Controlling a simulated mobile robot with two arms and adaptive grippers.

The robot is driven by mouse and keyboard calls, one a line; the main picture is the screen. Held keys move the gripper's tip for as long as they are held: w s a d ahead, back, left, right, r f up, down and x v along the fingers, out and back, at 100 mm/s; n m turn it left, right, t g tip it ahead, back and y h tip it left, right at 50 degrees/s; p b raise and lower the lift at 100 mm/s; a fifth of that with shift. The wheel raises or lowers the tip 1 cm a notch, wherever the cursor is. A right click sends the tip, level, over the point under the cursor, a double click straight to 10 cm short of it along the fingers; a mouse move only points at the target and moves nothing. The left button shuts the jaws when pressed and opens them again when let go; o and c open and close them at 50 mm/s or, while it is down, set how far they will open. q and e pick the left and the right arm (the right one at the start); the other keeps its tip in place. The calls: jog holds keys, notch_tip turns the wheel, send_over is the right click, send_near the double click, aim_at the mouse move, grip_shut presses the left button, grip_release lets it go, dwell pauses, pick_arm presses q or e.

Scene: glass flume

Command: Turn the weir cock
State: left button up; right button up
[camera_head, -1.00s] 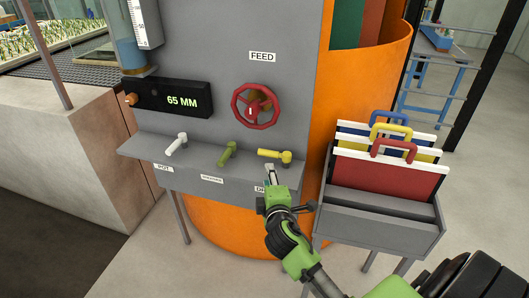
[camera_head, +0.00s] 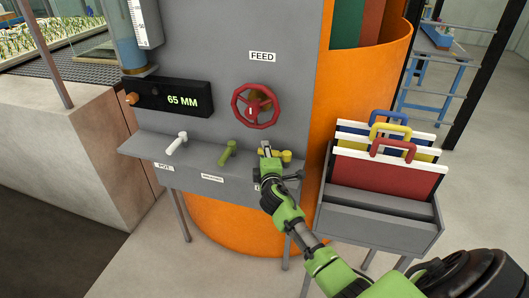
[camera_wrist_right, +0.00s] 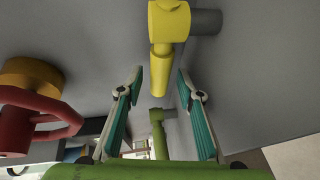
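Three cocks sit in a row on the grey shelf: a white one (camera_head: 176,143), an olive-green one (camera_head: 227,153) and a yellow one (camera_head: 286,156). Their small labels are hard to read, and the yellow cock's label is partly hidden, so I cannot tell which is the weir cock. My right gripper (camera_head: 266,148) is at the yellow cock and covers part of its handle. In the right wrist view the gripper (camera_wrist_right: 160,74) is open. The yellow cock's handle (camera_wrist_right: 160,72) lies between the fingertips, with a gap on each side. My left gripper is not in view.
A red FEED handwheel (camera_head: 255,106) is on the panel just above my gripper. A display (camera_head: 175,98) reads 65 MM. A grey rack (camera_head: 375,222) with colored, handled boards stands to the right. The orange drum (camera_head: 230,227) is behind the shelf.

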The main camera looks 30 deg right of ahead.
jog(key=shift+w+d+f, duration=0.1)
jog(key=shift+w+d, duration=0.2)
jog(key=shift+w, duration=0.2)
grip_shut()
jog(key=shift+s+a+n+y+p, duration=0.15)
jog(key=shift+n+y+p, duration=0.15)
jog(key=shift+p, duration=0.2)
jog(key=shift+s+a+r+n+t+y+p, duration=0.15)
jog(key=shift+s+n+t+y+p, duration=0.1)
jog(key=shift+n+y+p, duration=0.25)
jog(key=shift+s+a+r+n+t+y+p, duration=0.1)
jog(key=shift+s+r+n+t+y+p, duration=0.15)
jog(key=shift+y+p, duration=0.45)
jog(key=shift+s+a+f+n+y+p, duration=0.2)
jog(key=shift+n+y+p, duration=0.15)
jog(key=shift+n+y, duration=0.2)
jog(key=shift+s+a+f+n+y+p, duration=0.1)
jog(key=shift+s+n+y+p, duration=0.1)
jog(key=shift+n+y+p, duration=0.25)
jog(key=shift+s+a+f+n+t+y, duration=0.1)
jog(key=shift+s+a+n+t+y, duration=0.25)
jog(key=shift+y, duration=0.35)
jog(key=shift+s+a+n+t+y, duration=0.15)
jog(key=shift+n+y, duration=0.25)
jog(key=shift+y, duration=0.3)
grip_release()
